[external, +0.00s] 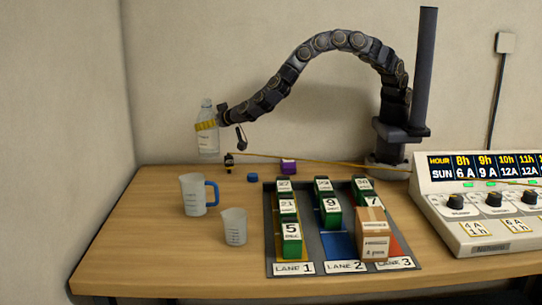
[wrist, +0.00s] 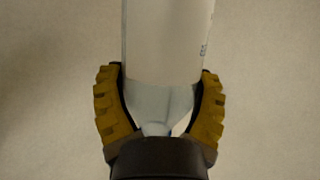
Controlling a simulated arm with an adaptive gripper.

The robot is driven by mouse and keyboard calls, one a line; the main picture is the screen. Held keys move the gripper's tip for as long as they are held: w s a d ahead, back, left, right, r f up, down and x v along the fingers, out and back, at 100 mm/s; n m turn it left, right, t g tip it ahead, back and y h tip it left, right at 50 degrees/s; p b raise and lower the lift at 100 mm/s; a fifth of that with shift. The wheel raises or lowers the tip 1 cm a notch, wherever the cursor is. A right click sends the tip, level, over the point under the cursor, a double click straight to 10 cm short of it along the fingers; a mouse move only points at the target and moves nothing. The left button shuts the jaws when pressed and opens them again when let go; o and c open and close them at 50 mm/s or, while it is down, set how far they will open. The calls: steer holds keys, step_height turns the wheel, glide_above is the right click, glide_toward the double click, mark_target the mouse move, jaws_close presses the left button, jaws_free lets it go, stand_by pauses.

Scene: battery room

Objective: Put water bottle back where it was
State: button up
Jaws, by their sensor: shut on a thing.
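The water bottle (external: 208,141) is clear with a pale label and looks upright. It is held in the air above the left back part of the wooden table. My gripper (external: 206,125) is shut on it, with its yellow ribbed fingers around the bottle's upper part. In the wrist view the bottle (wrist: 165,45) lies between the two yellow fingers of my gripper (wrist: 160,105), and only plain wall-coloured background shows around it.
A jug with a blue handle (external: 193,195) and a clear cup (external: 234,227) stand below on the table (external: 140,235). A tray (external: 335,275) holds green numbered blocks and a cardboard box (external: 373,234).

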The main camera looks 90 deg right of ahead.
mark_target(200, 149)
steer(key=w+f, duration=0.1)
steer(key=f, duration=0.1)
steer(key=w+f, duration=0.1)
steer(key=w, duration=0.1)
steer(key=w+f, duration=0.1)
steer(key=f, duration=0.1)
steer(key=shift+w+a+f, duration=0.15)
steer(key=shift+w+f, duration=0.15)
steer(key=shift+f, duration=1.45)
steer(key=shift+f, duration=0.1)
steer(key=o, duration=1.1)
steer(key=shift+s, duration=0.1)
steer(key=v, duration=1.2)
